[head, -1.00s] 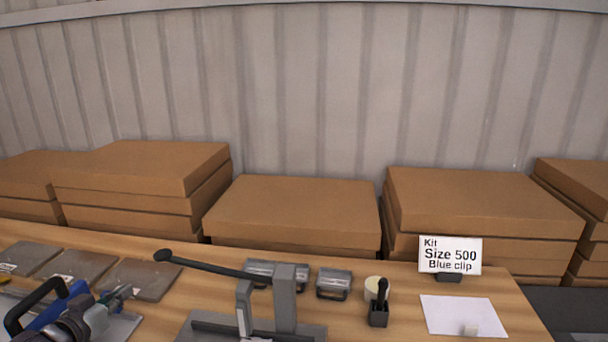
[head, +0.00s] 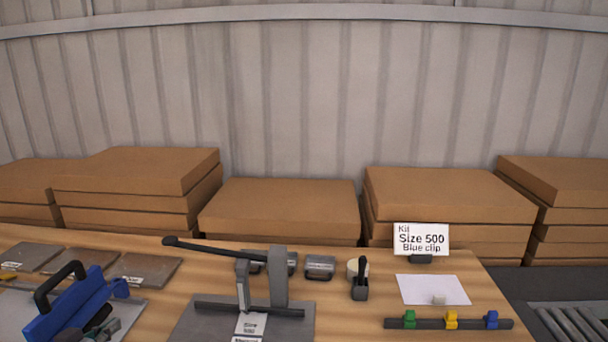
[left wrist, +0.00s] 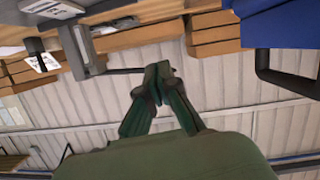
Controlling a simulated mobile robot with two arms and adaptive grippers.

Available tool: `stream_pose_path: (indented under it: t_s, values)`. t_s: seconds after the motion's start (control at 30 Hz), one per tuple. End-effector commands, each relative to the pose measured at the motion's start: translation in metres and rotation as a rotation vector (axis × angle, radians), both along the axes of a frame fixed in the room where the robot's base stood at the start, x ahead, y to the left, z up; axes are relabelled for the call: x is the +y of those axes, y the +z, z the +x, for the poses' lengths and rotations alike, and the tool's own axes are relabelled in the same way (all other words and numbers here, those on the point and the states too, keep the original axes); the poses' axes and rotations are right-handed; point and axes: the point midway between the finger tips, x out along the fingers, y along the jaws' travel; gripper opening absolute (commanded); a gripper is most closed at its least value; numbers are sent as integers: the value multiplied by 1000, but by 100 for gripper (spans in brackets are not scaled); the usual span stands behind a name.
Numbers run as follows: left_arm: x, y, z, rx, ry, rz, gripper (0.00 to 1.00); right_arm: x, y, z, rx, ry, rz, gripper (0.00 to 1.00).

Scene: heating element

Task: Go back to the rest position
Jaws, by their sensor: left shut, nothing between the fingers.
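My left gripper (left wrist: 159,76) is shut and empty in the left wrist view, with its green fingers together and the wall behind them. In the head view only a small part of it shows at the bottom left edge, low in front of a blue tool with a black handle (head: 66,313). That blue tool also fills the top right corner of the left wrist view (left wrist: 285,22). My right gripper is in neither view.
A grey lever press (head: 277,275) stands mid-table. A dark rail with green, yellow and blue clips (head: 450,323) lies at right, near a white sheet (head: 433,290) and a kit sign (head: 421,239). Cardboard boxes (head: 280,205) line the back. A roller conveyor (head: 570,325) is at lower right.

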Motion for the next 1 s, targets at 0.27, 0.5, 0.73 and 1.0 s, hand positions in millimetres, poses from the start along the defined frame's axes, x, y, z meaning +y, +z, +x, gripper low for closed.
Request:
stream_pose_path:
  t_s: [0.27,0.5,0.73,1.0]
  values:
    - [-40,-49,-29,126,-26,37,0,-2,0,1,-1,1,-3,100]
    - [-101,-109,-88,323,-67,100,0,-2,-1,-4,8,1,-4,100]
    - [-162,-147,-176,566,-102,181,0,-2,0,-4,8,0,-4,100]
    - [-194,-152,-255,780,-109,224,0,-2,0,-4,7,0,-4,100]
